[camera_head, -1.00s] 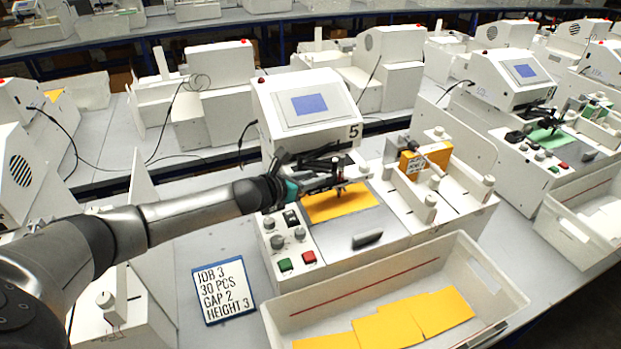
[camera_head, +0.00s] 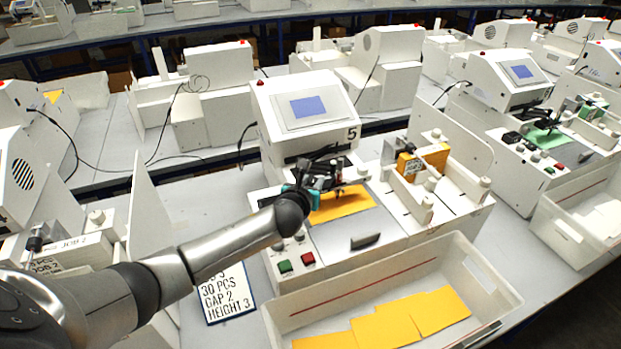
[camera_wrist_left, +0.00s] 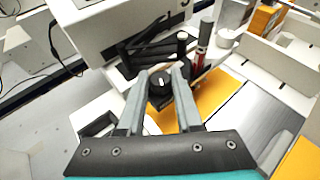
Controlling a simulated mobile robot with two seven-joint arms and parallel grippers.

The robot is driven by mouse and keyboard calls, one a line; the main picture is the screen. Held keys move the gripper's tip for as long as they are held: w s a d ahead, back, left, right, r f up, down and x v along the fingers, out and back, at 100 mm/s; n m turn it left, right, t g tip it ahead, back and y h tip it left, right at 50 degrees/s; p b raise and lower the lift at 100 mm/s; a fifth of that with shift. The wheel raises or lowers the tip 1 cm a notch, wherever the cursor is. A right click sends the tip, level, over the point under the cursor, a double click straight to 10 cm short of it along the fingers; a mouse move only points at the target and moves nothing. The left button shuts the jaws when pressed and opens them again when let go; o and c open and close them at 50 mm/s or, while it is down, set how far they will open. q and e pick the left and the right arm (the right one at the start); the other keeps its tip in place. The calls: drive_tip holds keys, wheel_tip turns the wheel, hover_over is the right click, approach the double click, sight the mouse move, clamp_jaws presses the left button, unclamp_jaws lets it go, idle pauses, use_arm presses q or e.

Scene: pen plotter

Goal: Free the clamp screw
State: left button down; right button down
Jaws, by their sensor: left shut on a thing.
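The clamp screw shows in the left wrist view as a round black knob (camera_wrist_left: 159,92) with a white mark on top. It sits between the two grey fingers of my left gripper (camera_wrist_left: 160,76), which is shut on it. Beside it stands the red and white pen (camera_wrist_left: 203,40) in the black carriage. In the head view my left gripper (camera_head: 322,176) is at the black pen carriage (camera_head: 338,186), above the yellow sheet (camera_head: 345,204) of machine 5. The knob is hidden there. My right gripper is not in view.
The machine's screen housing (camera_head: 308,108) rises behind the carriage. A white bin (camera_head: 480,265) with yellow sheets stands in front. A job card (camera_head: 228,296) lies to the left, partly covered by my arm. Green and red buttons (camera_head: 296,262) are on the front panel.

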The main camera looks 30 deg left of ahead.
use_arm(q)
drive_tip(key=n+g+y, duration=0.1)
drive_tip(key=n+y, duration=0.1)
drive_tip(key=n+g+y, duration=0.1)
drive_tip(key=y, duration=0.1)
drive_tip(key=shift+w+d+n+p, duration=0.15)
drive_tip(key=shift+d+n+p, duration=0.2)
drive_tip(key=shift+n, duration=0.05)
drive_tip(key=shift+w+d+n+g+y, duration=0.1)
drive_tip(key=shift+n+g+y, duration=0.5)
drive_tip(key=shift+n+y, duration=0.3)
drive_tip(key=shift+w+d+f+n+g+y+b, duration=0.1)
drive_tip(key=shift+f+n+g+y+b, duration=0.05)
drive_tip(key=shift+n+g+y+b, duration=0.6)
drive_tip(key=n+g+y+b, duration=0.1)
drive_tip(key=n+g+b, duration=0.1)
drive_tip(key=b, duration=0.3)
drive_tip(key=n+g+y+b, duration=0.2)
drive_tip(key=n+g+b, duration=0.1)
drive_tip(key=b, duration=0.1)
drive_tip(key=shift+w+f+n+b, duration=0.1)
drive_tip(key=shift+w+n+b, duration=0.15)
drive_tip(key=shift+b, duration=0.15)
drive_tip(key=shift+n+g+b, duration=0.5)
drive_tip(key=shift+g+b, duration=0.15)
drive_tip(key=shift+b, duration=0.55)
drive_tip(key=c, duration=0.6)
unclamp_jaws()
drive_tip(key=shift+r, duration=0.2)
